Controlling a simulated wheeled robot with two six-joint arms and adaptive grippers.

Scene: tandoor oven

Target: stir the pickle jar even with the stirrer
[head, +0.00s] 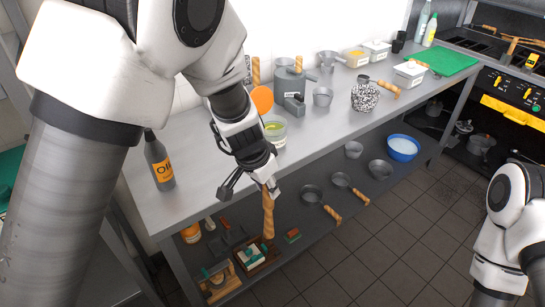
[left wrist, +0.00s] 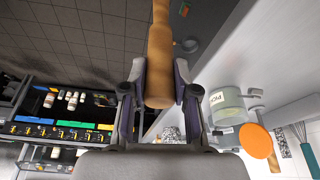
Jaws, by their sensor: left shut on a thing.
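My left gripper (head: 262,180) is shut on the wooden handle of the stirrer (head: 268,215), which hangs down in front of the counter's front edge. In the left wrist view the light wooden stirrer (left wrist: 159,50) sits between the fingertips (left wrist: 160,85) and runs out of the top of the picture, so its far end is hidden. The pickle jar (head: 275,131), clear with greenish contents, stands on the counter just behind the gripper. Its label shows in part in the left wrist view (left wrist: 228,105). The stirrer is apart from the jar. My right gripper is out of view.
An orange disc (head: 262,99) stands behind the jar. A dark oil bottle (head: 159,162) is at the counter's left. A metal cup (head: 322,97) and a speckled pot (head: 365,97) stand right of the jar. A lower shelf holds pans (head: 312,194) and a blue bowl (head: 403,147).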

